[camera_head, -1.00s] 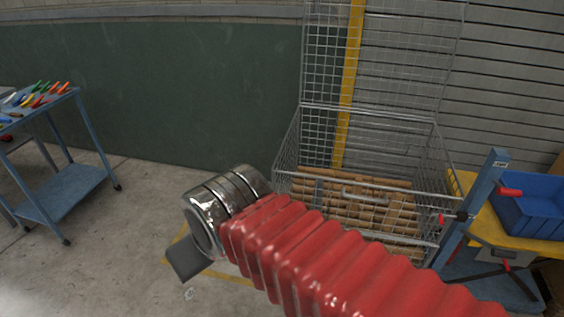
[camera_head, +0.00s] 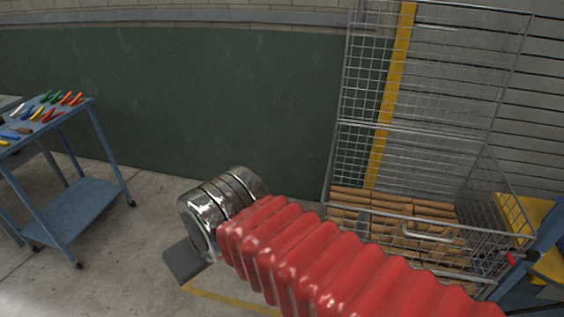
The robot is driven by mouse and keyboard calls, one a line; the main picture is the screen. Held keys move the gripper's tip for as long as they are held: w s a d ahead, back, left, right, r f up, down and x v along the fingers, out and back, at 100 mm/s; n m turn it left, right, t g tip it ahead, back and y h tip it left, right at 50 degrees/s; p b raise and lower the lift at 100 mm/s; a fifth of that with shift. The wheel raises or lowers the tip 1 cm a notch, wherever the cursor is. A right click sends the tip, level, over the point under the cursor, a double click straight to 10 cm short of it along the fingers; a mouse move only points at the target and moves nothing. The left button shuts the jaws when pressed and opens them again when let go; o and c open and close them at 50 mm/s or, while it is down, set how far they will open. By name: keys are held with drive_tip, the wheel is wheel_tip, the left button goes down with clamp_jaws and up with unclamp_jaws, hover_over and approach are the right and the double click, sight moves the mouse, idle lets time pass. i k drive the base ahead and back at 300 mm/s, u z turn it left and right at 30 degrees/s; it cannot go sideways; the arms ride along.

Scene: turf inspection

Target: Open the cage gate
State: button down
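The wire cage (camera_head: 480,200) stands at the right, with brown rolls or logs (camera_head: 368,200) stacked inside. A tall mesh panel (camera_head: 362,75) rises above the cage's back edge. A grey handle (camera_head: 432,236) shows on the cage's near side. I cannot tell from this view which panel is the gate. My arm, in a red ribbed sleeve, crosses the foreground and hides the lower part of the cage. My gripper (camera_head: 184,262) points left, away from the cage, over the floor. Only one dark finger part shows, so its opening is unclear.
A blue trolley (camera_head: 80,205) with colourful hand tools (camera_head: 50,108) stands at the left. A blue post (camera_head: 535,255) with a red handle (camera_head: 512,258) and a yellow surface (camera_head: 545,268) are at the right edge.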

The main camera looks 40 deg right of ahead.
sight(404, 230)
drive_tip(key=z, duration=0.2)
drive_tip(key=i, duration=1.75)
drive_tip(key=z, duration=0.55)
drive_tip(key=i, duration=0.8)
drive_tip(key=z, duration=0.9)
drive_tip(key=i, duration=0.45)
drive_tip(key=z, duration=0.85)
drive_tip(key=i, duration=0.8)
drive_tip(key=z, duration=0.5)
